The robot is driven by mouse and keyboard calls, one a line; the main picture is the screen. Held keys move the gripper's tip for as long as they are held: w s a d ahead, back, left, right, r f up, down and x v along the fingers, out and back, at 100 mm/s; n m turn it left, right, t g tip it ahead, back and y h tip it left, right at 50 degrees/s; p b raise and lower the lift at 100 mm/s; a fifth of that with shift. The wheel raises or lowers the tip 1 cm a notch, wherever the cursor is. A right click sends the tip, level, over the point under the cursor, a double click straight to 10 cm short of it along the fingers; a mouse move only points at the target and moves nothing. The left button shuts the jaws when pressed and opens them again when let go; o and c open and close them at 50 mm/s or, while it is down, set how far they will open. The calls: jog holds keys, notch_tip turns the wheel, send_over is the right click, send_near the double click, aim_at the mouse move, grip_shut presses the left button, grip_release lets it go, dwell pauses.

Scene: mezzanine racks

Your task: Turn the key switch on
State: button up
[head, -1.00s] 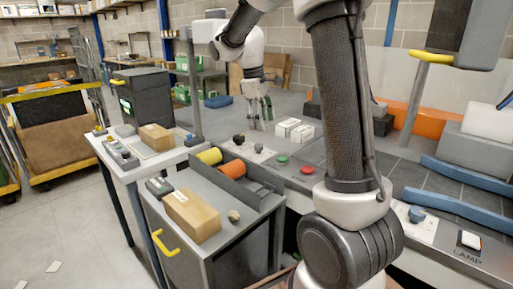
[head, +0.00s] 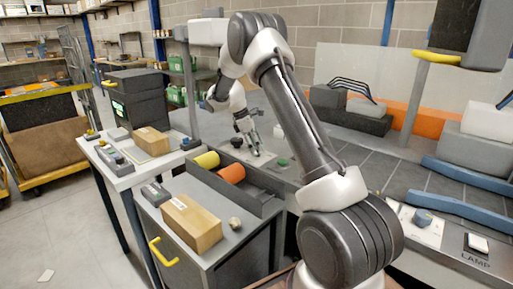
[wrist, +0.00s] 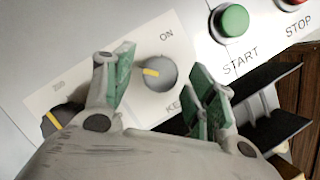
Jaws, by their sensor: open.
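The key switch (wrist: 155,73) is a round grey knob with a yellow mark, on a white plate in the wrist view. Its yellow mark points left, away from the ON label at its upper right. A label starting "KE" below it is partly covered. My gripper (wrist: 165,68) is open, with one green-padded finger on each side of the knob in the picture. I cannot tell whether the pads touch it. In the head view my gripper (head: 250,143) is low over the bench panel, and the key switch is hidden.
A second knob with a yellow mark (wrist: 55,121) is left of the fingers. A green START button (wrist: 232,19) and a red STOP button (wrist: 292,2) are at upper right. A grey tray (head: 262,197) with yellow and orange rolls lies in front of the panel.

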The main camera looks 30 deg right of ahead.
jog(key=shift+d+f, duration=0.1)
jog(key=shift+f, duration=0.25)
jog(key=shift+s, duration=0.1)
jog(key=c, duration=1)
